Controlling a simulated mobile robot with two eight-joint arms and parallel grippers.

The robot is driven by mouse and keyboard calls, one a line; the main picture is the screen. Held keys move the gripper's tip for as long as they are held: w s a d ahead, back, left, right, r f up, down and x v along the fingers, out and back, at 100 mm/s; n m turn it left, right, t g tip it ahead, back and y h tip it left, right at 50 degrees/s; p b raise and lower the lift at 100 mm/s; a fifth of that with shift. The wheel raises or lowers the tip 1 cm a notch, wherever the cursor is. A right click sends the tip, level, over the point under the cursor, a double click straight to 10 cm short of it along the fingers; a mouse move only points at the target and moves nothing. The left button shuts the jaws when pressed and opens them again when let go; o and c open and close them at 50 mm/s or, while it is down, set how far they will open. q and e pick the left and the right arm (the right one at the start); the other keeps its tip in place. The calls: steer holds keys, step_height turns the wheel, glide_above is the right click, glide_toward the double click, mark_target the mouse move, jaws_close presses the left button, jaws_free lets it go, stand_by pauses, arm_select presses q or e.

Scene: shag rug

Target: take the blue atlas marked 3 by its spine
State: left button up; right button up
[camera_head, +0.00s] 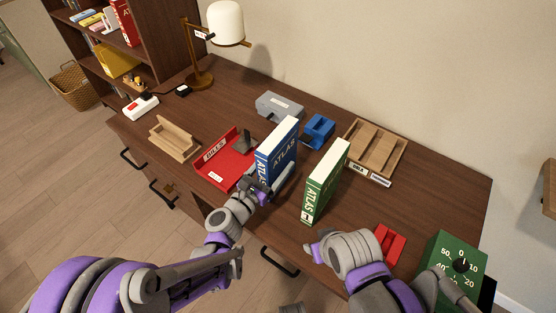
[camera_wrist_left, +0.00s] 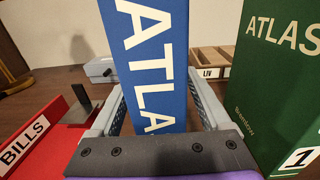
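The blue atlas (camera_head: 279,150) stands upright on the desk, its white-lettered spine facing me. It fills the middle of the left wrist view (camera_wrist_left: 152,60); no number on it is visible, as its lower spine is hidden. My left gripper (camera_head: 266,184) is low at the spine, with one finger on each side of the book. In the wrist view the fingers (camera_wrist_left: 160,108) are spread around the blue atlas, with a gap seeming to show at the left finger; I cannot see firm contact.
A green atlas (camera_head: 325,180), marked 1 in the wrist view (camera_wrist_left: 245,90), stands close on the right. The red BILLS tray (camera_head: 217,180) is close on the left. A grey box (camera_head: 280,106), blue item (camera_head: 319,130) and wooden tray (camera_head: 402,158) lie behind.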

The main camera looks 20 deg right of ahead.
arm_select(q)
jaws_close()
stand_by(1.2)
